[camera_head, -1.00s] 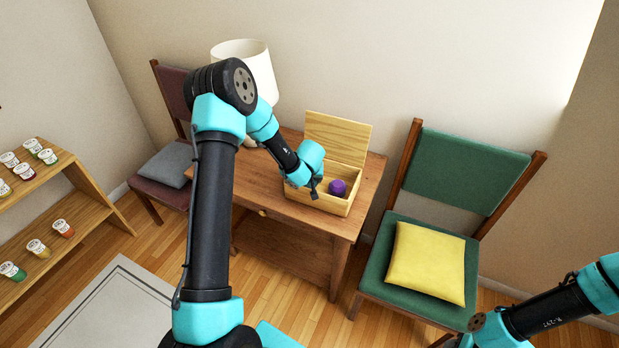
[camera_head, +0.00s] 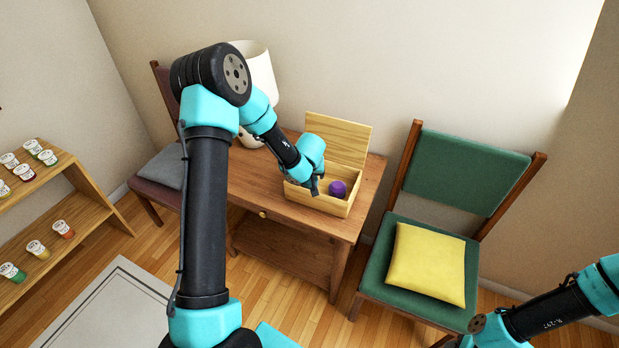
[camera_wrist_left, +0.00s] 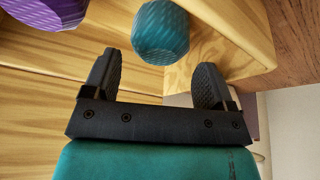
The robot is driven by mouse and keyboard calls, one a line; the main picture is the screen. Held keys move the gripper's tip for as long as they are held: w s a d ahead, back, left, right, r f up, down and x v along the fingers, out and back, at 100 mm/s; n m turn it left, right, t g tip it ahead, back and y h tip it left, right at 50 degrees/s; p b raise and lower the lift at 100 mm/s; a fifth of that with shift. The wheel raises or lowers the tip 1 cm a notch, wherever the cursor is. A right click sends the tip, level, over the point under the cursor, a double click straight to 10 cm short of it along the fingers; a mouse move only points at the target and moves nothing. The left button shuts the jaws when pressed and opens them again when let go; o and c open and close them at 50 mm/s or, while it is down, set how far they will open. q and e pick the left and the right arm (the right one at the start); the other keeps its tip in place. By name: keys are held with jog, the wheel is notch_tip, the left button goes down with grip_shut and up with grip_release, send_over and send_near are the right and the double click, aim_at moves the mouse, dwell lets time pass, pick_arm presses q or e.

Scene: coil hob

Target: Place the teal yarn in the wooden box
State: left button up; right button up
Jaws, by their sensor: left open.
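The teal yarn (camera_wrist_left: 160,32) lies inside the wooden box, in a corner by its walls, in the left wrist view. My left gripper (camera_wrist_left: 157,80) is open, with its fingers apart and the yarn just beyond the fingertips, not between them. In the head view my left gripper (camera_head: 314,190) is over the left part of the wooden box (camera_head: 335,206), whose lid (camera_head: 338,138) stands open; the teal yarn is hidden there. A purple yarn ball (camera_head: 338,188) sits in the box to the right, and also shows in the left wrist view (camera_wrist_left: 48,10). My right gripper is out of view.
The box stands on a wooden side table (camera_head: 365,190) with a white lamp (camera_head: 257,72) at the back left. A green chair (camera_head: 470,165) with a yellow cushion (camera_head: 428,262) is on the right. Shelves with small jars (camera_head: 38,248) are at the left.

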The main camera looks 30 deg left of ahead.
pick_arm(q)
jog(key=v, duration=0.7)
jog(key=shift+s+d+r, duration=0.1)
